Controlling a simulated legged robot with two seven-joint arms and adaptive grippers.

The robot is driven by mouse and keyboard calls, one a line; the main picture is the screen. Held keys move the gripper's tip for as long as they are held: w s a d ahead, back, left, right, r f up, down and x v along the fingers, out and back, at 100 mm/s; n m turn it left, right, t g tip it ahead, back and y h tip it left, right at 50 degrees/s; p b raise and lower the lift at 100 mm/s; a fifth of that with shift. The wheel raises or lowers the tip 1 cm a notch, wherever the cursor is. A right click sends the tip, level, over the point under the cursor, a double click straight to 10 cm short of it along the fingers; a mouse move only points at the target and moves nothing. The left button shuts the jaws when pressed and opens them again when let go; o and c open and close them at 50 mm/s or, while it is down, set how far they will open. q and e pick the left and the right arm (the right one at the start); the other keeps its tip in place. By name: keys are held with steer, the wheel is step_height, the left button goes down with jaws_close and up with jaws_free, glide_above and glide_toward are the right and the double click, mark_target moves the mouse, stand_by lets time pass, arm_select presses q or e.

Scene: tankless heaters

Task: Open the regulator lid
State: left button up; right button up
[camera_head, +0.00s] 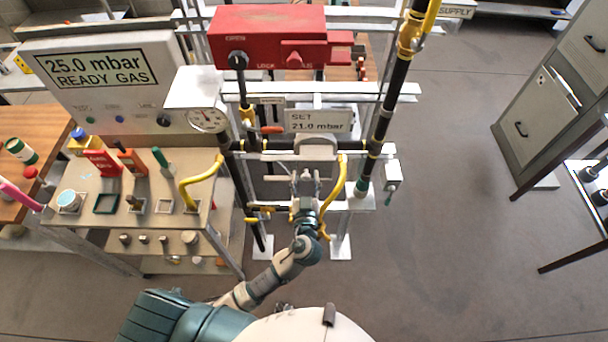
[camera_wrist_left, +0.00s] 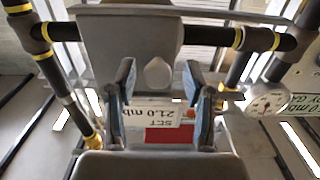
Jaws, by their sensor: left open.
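The regulator (camera_head: 316,143) is a grey body on the black horizontal pipe, just below the "SET 21.0 mbar" sign (camera_head: 318,120). In the left wrist view the grey regulator body (camera_wrist_left: 128,42) fills the upper middle, with a rounded grey knob-like part (camera_wrist_left: 158,73) at its lower edge. I cannot tell where the lid's edge lies. My left gripper (camera_head: 306,179) is below the regulator in the head view. In the left wrist view its two fingers (camera_wrist_left: 158,88) are apart, one either side of the rounded part, with nothing held. My right gripper is not in view.
Yellow-banded pipes and a yellow hose (camera_head: 334,195) stand close around my left gripper. A red box (camera_head: 268,37) with a lever is above, and a pressure gauge (camera_head: 207,120) is to the left. A workbench (camera_head: 190,165) with tools stands left. The floor (camera_head: 440,220) to the right is clear.

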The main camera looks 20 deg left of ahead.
arm_select(q)
steer(key=shift+d, duration=0.4)
steer(key=c, duration=0.5)
steer(key=shift+s+r, duration=0.1)
jaws_close()
steer(key=shift+a, duration=0.5)
steer(key=a, duration=0.2)
steer(key=s+a, duration=0.1)
steer(key=a, duration=0.2)
steer(key=s+a+b, duration=0.1)
steer(key=a, duration=0.2)
steer(key=shift+s+a, duration=0.25)
steer(key=shift+o, duration=2.4)
jaws_free()
steer(key=shift+w, duration=0.15)
steer(key=shift+d, duration=0.1)
steer(key=v, duration=1.2)
